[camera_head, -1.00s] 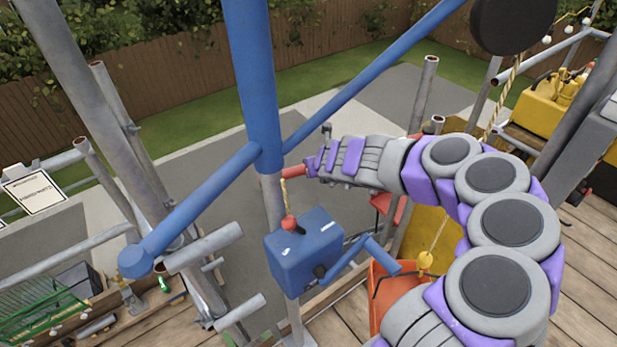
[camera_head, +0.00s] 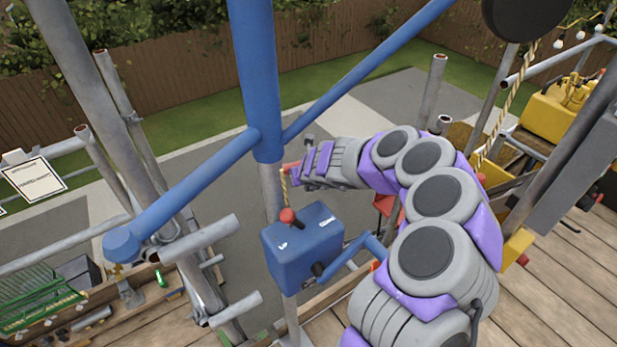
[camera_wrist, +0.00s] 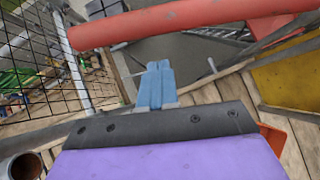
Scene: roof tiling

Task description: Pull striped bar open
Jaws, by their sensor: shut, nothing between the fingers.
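A red bar (camera_wrist: 190,20) crosses the top of the wrist view, just beyond my fingertips. I see no clear stripes on it, and its right part runs out of view. In the head view only a short red piece (camera_head: 290,166) shows beside my gripper; my arm hides the rest. My gripper (camera_wrist: 158,68) has its two blue fingers shut together and empty, pointing toward the bar with a gap between. In the head view my gripper (camera_head: 298,174) is small and partly hidden behind my wrist, beside the grey post.
A blue winch box (camera_head: 303,245) with a crank and red knob is fixed on the post (camera_head: 255,80) below my gripper. Scaffold tubes (camera_head: 100,140) stand at left. A black mesh (camera_wrist: 40,60) and a yellow panel (camera_wrist: 290,75) flank the bar.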

